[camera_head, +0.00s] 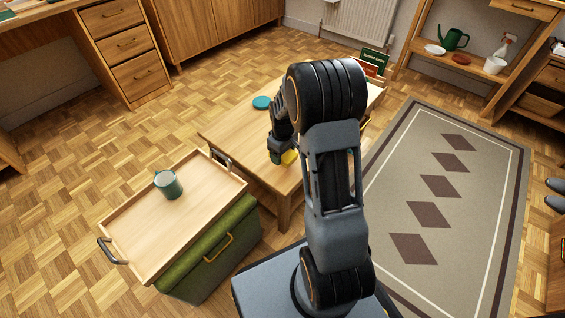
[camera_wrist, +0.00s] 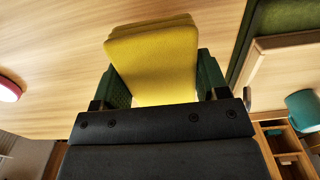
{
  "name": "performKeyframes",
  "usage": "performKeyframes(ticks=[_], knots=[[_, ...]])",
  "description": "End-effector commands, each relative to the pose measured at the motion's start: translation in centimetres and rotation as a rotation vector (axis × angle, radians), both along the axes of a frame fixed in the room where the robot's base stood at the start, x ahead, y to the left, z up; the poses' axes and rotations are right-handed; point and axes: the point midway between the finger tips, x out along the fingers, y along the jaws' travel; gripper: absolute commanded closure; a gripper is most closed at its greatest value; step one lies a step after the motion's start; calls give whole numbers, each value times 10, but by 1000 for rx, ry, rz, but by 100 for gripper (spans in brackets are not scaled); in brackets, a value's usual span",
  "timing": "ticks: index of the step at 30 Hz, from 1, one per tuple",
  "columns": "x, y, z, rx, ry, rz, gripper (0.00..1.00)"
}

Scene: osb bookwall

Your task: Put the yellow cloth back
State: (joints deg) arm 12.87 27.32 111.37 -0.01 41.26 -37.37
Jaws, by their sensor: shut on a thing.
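The yellow cloth (camera_wrist: 155,62) is a folded, flat stack between the green finger pads of my gripper (camera_wrist: 160,80) in the wrist view. My gripper is shut on it. I cannot tell whether the cloth touches the tabletop. My arm hides the middle and right of the table.
A wooden tray (camera_head: 205,207) with a green mug (camera_head: 168,184) rests on a green box (camera_head: 215,262) at the table's near left. A teal disc (camera_head: 262,102) lies on the table. A shelf (camera_head: 475,75) stands back right. Floor at left is clear.

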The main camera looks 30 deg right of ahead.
Motion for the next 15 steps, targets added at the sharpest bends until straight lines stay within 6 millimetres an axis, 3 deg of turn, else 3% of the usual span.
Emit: performKeyframes(ticks=[8, 15], knots=[[-5, 4, -37, 0, 0, 1, 60], [-5, 4, -37, 0, 0, 1, 60]])
